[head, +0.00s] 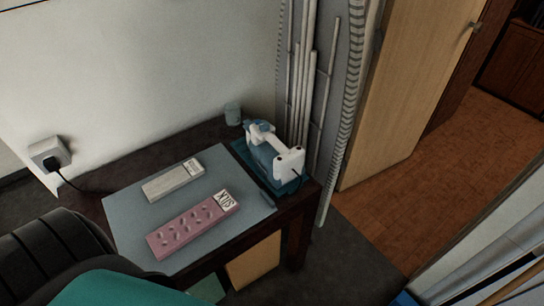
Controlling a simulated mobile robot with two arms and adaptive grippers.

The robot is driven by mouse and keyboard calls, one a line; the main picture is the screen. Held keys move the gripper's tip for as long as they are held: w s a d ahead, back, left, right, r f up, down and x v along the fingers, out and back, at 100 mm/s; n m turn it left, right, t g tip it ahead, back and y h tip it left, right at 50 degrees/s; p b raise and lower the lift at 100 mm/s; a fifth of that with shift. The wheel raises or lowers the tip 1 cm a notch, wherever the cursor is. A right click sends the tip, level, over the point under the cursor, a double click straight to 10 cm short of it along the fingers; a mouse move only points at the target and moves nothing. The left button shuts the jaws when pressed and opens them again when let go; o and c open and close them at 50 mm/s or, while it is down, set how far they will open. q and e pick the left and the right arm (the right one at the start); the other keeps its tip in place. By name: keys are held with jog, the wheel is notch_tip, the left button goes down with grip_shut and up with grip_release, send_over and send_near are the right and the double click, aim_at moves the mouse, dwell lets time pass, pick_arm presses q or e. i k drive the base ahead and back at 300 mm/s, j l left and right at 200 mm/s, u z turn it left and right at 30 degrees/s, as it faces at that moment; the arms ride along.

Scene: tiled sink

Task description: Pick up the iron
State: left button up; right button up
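The iron (265,150) is blue and white and sits at the right end of a small dark table (296,206), by the wall corner. It seems to stand on a dark teal base (241,151). Its white parts face up and to the right; its underside is hidden. Neither of my grippers shows in the head view, so nothing is seen touching the iron.
A grey mat (125,212) holds a pink box (190,228) and a pale box (172,182) left of the iron. A small cup (233,114) stands behind it. Pipes (303,90) rise close behind. A black and teal object (50,250) fills the lower left.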

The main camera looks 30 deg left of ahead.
aim_at(275, 162)
jog(key=u, duration=1.4)
jog(key=z, duration=0.1)
jog(key=k+j, duration=0.05)
